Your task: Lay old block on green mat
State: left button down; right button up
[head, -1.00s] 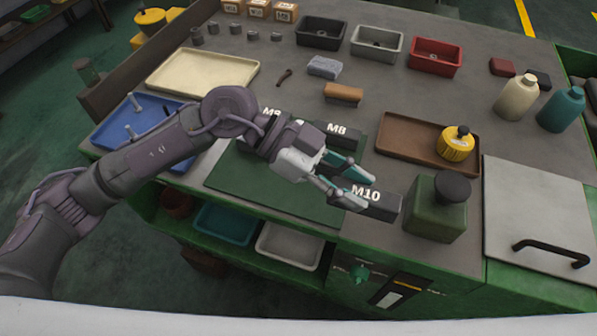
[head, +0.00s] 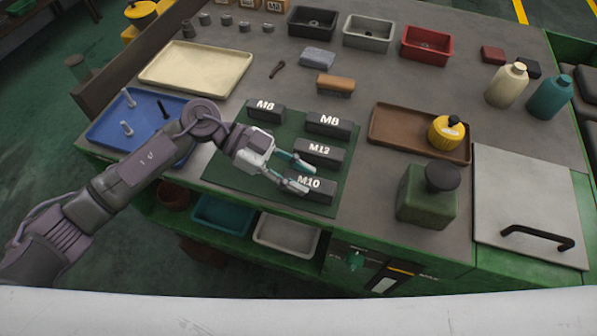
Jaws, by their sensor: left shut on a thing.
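My left gripper (head: 304,177) is shut on the dark block marked M10 (head: 318,190), gripping its left part. The block is over the front right part of the green mat (head: 236,178); I cannot tell whether it touches the mat. Three other dark blocks are on the mat: one marked M8 (head: 266,113) at the back left, another marked M8 (head: 329,123) at the back right, and one marked M12 (head: 320,152) just behind the M10 block. My right gripper is not in view.
A brown tray (head: 386,137) with a yellow container (head: 446,132) stands right of the mat, with a green canister (head: 427,196) in front. A blue tray (head: 107,132) and a cream tray (head: 194,70) lie left. The mat's front left is bare.

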pick_arm(q)
jog(key=c, duration=1.2)
grip_release()
jog(key=shift+f, duration=0.15)
jog(key=o, duration=0.4)
jog(key=shift+o, duration=0.2)
jog(key=shift+r, duration=0.2)
jog(key=b+v, duration=0.2)
jog(key=v, duration=1)
